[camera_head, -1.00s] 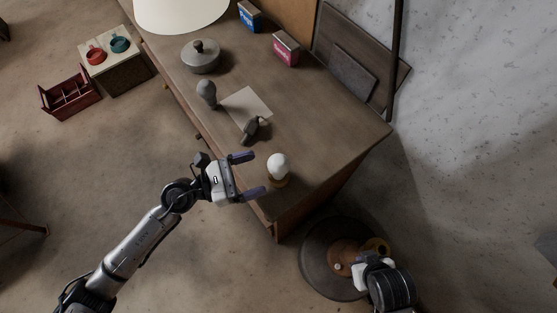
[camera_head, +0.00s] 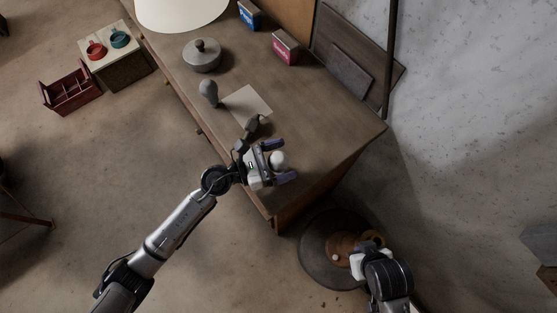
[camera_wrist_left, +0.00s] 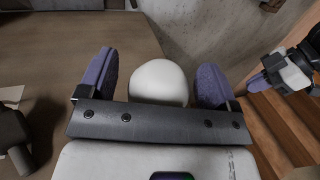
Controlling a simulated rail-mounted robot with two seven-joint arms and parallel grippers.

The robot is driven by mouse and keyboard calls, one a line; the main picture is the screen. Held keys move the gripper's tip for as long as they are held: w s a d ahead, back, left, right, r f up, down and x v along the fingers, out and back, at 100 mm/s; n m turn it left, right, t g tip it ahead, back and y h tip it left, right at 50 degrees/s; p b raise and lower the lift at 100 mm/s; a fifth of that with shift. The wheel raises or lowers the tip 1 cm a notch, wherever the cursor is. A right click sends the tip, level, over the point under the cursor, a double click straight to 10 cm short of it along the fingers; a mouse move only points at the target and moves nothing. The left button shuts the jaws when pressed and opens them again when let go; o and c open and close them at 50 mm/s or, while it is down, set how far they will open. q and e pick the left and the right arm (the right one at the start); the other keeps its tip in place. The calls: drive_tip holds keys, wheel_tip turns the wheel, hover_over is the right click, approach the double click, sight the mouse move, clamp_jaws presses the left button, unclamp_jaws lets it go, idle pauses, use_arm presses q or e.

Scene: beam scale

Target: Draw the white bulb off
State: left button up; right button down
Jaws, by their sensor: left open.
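The white bulb (camera_head: 279,159) stands near the front right corner of the wooden desk (camera_head: 330,130). My left gripper (camera_head: 281,162) is open, with one finger on each side of the bulb. In the left wrist view the bulb's round white top (camera_wrist_left: 158,82) sits between the two purple fingers, with a gap visible on both sides. The bulb's lower part is hidden by the gripper. My right gripper (camera_head: 362,262) is at the lower right, off the desk; its fingers are not clear enough to judge.
A dark lever-like object (camera_head: 254,124) lies close beside my left gripper. A grey bulb-shaped object (camera_head: 208,90), a sheet of paper (camera_head: 247,103), a lidded pot (camera_head: 202,55) and two small boxes (camera_head: 285,48) are farther along the desk. A round stand (camera_head: 318,250) is below the desk corner.

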use_arm(q)
drive_tip(key=c, duration=1)
drive_tip(key=shift+r, duration=0.55)
drive_tip(key=r, duration=0.3)
drive_tip(key=shift+s+d+r+p, duration=0.1)
drive_tip(key=shift+s+r+p, duration=0.1)
drive_tip(key=shift+r+p, duration=0.1)
drive_tip(key=s+d+r+p, duration=0.2)
drive_tip(key=s+d+r, duration=0.4)
drive_tip(key=s+d, duration=0.1)
drive_tip(key=shift+s+r, duration=0.2)
drive_tip(key=shift+s, duration=0.7)
drive_tip(key=shift+p, duration=0.4)
